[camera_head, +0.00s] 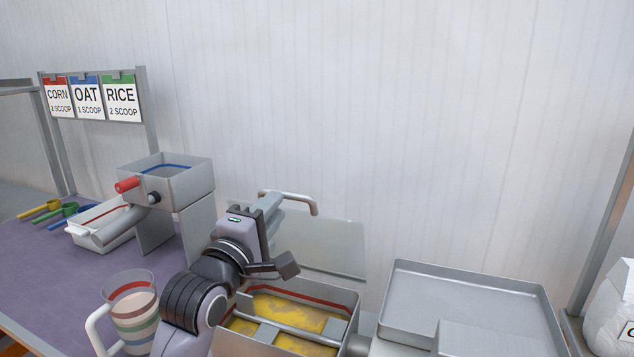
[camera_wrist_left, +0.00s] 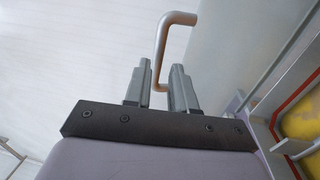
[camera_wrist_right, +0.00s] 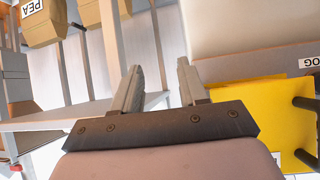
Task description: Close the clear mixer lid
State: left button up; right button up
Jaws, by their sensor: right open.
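The mixer (camera_head: 352,325) has an open top with yellow material, a red line and a metal bar inside. My left gripper (camera_head: 268,205) is at the handle's left part. In the left wrist view, the left fingers (camera_wrist_left: 155,85) are apart and the handle (camera_wrist_left: 160,50) reaches down between them; contact is unclear. The lid (camera_wrist_left: 235,45) fills the right side there. My right gripper (camera_wrist_right: 160,85) is open and empty, away from the mixer.
A grey hopper (camera_head: 190,185), a white tray (camera_head: 100,225), a pitcher (camera_head: 132,305) and coloured scoops (camera_head: 60,215) stand at left. A metal tray (camera_head: 465,300) is right of the mixer. A yellow object (camera_wrist_right: 265,115) lies right of my right gripper.

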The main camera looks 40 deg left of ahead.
aim_at(289, 210)
pick_arm(q)
jog(key=shift+p+x, duration=0.65)
jog(key=shift+x, duration=2.85)
jog(key=shift+r, duration=0.1)
grip_shut()
